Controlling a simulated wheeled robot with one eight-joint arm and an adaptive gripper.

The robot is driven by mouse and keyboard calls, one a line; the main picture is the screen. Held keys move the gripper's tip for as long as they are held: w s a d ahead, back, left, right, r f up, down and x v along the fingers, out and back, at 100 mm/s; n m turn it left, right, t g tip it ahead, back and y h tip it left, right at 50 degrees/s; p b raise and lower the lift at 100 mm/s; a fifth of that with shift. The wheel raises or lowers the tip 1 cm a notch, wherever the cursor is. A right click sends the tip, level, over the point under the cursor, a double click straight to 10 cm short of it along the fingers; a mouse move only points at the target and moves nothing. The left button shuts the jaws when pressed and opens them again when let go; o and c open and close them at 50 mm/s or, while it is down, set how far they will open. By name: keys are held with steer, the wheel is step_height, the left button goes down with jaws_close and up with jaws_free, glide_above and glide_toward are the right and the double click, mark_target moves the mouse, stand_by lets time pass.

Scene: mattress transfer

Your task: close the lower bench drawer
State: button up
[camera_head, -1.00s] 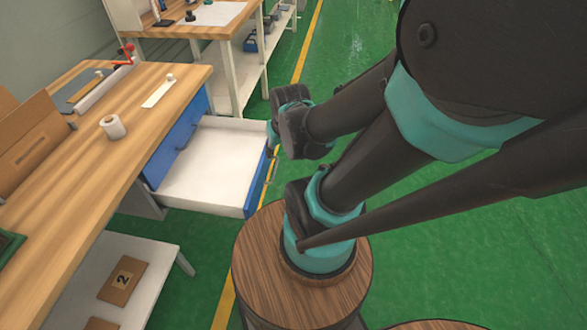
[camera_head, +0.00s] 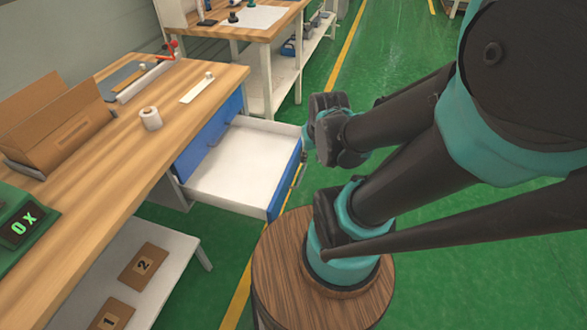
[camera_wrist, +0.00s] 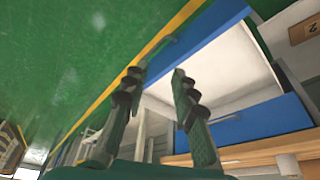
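The lower bench drawer (camera_head: 240,166) is pulled out from the bench, with an empty-looking white inside and a blue front (camera_head: 286,181). In the wrist view the blue drawer front (camera_wrist: 208,38) runs across the top, with a small handle on its outer face. My gripper (camera_wrist: 155,75) is open, its two dark fingers apart with nothing between them. The fingers point toward the drawer front; whether they touch it I cannot tell. In the head view my wrist is beside the front's far end, and the fingers are hidden. A shut upper blue drawer (camera_head: 208,132) is above it.
The wooden bench top (camera_head: 110,150) holds a cardboard box (camera_head: 60,130), a white roll (camera_head: 150,118) and a green display (camera_head: 22,225). A low white shelf (camera_head: 185,250) carries boxes marked 1 and 2. Green floor (camera_head: 480,260) is clear to the right.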

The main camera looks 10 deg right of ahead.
steer(key=w+m, duration=0.2)
steer(key=w+d+r+m, duration=0.1)
steer(key=w+m, duration=0.1)
steer(key=w, duration=0.1)
steer(key=w+d+r+m, duration=0.1)
steer(key=w, duration=0.2)
steer(key=shift+m+g+y, duration=0.3)
steer(key=shift+m+g, duration=0.1)
jaws_close()
steer(key=w+d+f+m+y, duration=0.1)
steer(key=w+d+f+m, duration=0.2)
steer(key=w+d+m, duration=0.3)
steer(key=w+d+f+m+g+y, duration=0.1)
steer(key=w+d+f+m, duration=0.1)
steer(key=w+d+m, duration=0.35)
steer(key=w+d+f+m+y, duration=0.1)
steer(key=w+d+f+m, duration=0.25)
steer(key=w+m, duration=0.4)
steer(key=w+a+f+n, duration=0.1)
steer(key=w+a+f, duration=0.4)
steer(key=f, duration=0.4)
steer(key=shift+w+a, duration=0.35)
steer(key=shift+a, duration=0.4)
